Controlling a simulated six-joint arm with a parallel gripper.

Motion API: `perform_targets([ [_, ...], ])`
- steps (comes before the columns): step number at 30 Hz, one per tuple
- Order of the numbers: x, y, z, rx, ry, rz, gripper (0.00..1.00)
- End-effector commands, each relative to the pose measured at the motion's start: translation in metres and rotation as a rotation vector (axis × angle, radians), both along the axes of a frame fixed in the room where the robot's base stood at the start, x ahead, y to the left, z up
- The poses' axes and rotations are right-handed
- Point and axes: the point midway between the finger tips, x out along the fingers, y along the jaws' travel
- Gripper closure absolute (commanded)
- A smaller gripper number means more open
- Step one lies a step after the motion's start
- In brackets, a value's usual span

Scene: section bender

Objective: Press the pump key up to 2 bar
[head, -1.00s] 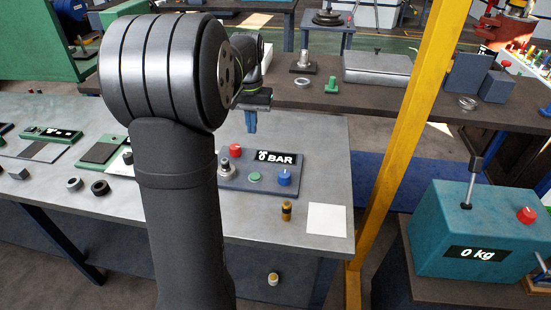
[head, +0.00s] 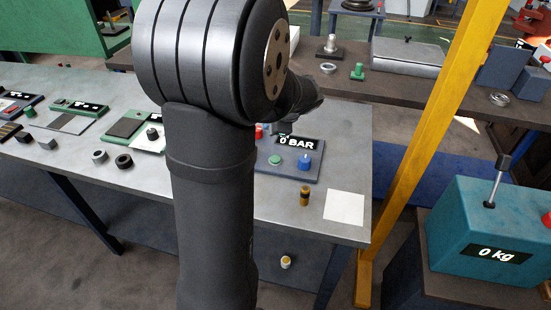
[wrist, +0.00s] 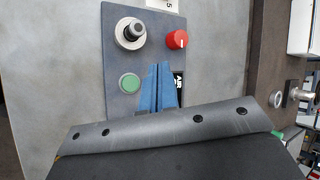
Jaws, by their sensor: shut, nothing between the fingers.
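The control panel (head: 288,174) lies on the grey table, and its display (head: 296,141) reads 0 BAR. It carries a green button (head: 275,160), a blue knob (head: 305,161) and a red knob (head: 258,131). I cannot tell which control is the pump key. In the wrist view, the panel (wrist: 115,58) shows the green button (wrist: 129,84), the red knob (wrist: 176,39) and a silver round fitting (wrist: 130,33). My gripper (wrist: 159,66) is shut and empty, its blue fingertips over the panel between green button and red knob. The blue knob is hidden there, and the display mostly covered.
A small brass-and-black cylinder (head: 305,196) and a white square (head: 344,206) are in front of the panel. A yellow post (head: 410,150) rises at the table's right. A teal box (head: 490,230) reading 0 kg stands beyond it. My arm hides the panel's left part.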

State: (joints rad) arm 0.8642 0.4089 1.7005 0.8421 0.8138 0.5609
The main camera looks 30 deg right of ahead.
Motion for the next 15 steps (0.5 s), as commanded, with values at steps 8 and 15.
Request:
perform_targets([
  [8, -0.018, -0.015, -0.011, 0.159, -0.088, -0.347, 1.0],
  [15, -0.02, -0.018, -0.012, 0.181, -0.098, -0.397, 1.0],
])
